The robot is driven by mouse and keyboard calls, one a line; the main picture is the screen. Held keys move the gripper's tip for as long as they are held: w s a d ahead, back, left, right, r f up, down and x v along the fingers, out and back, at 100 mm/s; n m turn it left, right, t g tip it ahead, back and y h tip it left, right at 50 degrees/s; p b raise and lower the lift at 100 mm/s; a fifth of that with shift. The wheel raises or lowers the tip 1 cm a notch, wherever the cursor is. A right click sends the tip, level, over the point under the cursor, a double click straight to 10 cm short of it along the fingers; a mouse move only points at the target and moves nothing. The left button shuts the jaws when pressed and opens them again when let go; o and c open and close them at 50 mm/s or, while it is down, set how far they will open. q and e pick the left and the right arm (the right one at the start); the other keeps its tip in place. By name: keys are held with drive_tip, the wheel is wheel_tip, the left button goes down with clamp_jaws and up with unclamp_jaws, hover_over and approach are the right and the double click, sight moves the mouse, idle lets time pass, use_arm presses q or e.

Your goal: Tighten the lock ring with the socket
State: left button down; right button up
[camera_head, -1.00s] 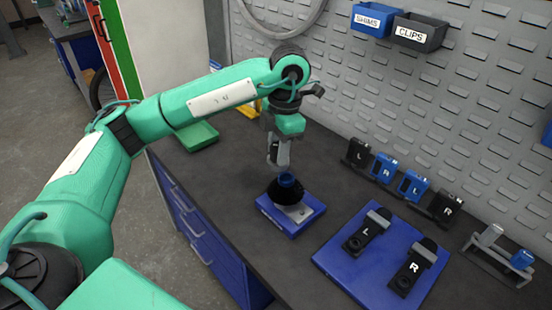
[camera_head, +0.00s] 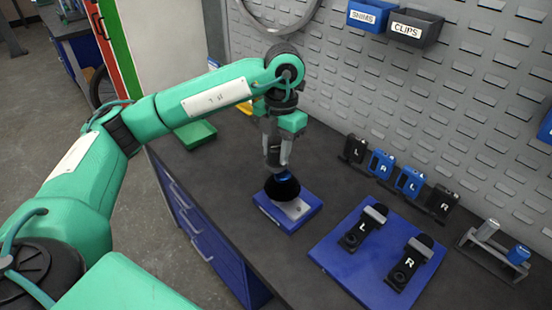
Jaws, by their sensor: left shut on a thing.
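My left gripper (camera_head: 277,163) points straight down over a black cone-shaped part (camera_head: 282,189) on a small blue block with a grey plate (camera_head: 287,212). Its jaws are shut on a blue round piece (camera_head: 284,176) at the top of the black part, mostly hidden by the fingers. I cannot tell whether this piece is the socket or the lock ring. A rack (camera_head: 490,262) at the right holds a grey cylinder (camera_head: 488,231) and a blue cylinder (camera_head: 518,254). My right gripper is out of view.
A blue board (camera_head: 335,262) with black pedals marked L (camera_head: 362,230) and R (camera_head: 408,265) lies to the right. Several black and blue blocks (camera_head: 410,182) stand along the grey slotted wall. A green tray (camera_head: 196,134) sits behind my arm. SHIMS and CLIPS bins (camera_head: 415,28) hang above.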

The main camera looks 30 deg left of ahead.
sight(285, 167)
use_arm(q)
drive_tip(key=f+n, duration=0.2)
drive_tip(key=n, duration=0.1)
drive_tip(key=shift+s+d+p, duration=0.2)
drive_tip(key=shift+d+p, duration=0.1)
drive_tip(key=shift+p, duration=0.05)
drive_tip(key=n, duration=0.2)
drive_tip(key=d+n+p, duration=0.1)
drive_tip(key=n, duration=0.1)
drive_tip(key=shift+s+n+h, duration=0.1)
drive_tip(key=shift+n+h, duration=0.2)
drive_tip(key=shift+h, duration=0.1)
drive_tip(key=n, duration=0.2)
drive_tip(key=d+n, duration=0.1)
drive_tip(key=shift+n+p, duration=0.35)
drive_tip(key=shift+n, duration=0.05)
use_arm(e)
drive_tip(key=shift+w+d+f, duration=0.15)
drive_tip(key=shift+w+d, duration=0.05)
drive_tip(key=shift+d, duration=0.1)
use_arm(q)
drive_tip(key=shift+r, duration=0.1)
drive_tip(key=shift+w+a, duration=0.1)
drive_tip(key=shift+w, duration=0.2)
drive_tip(key=shift+w+a, duration=0.3)
drive_tip(key=shift+a, duration=0.05)
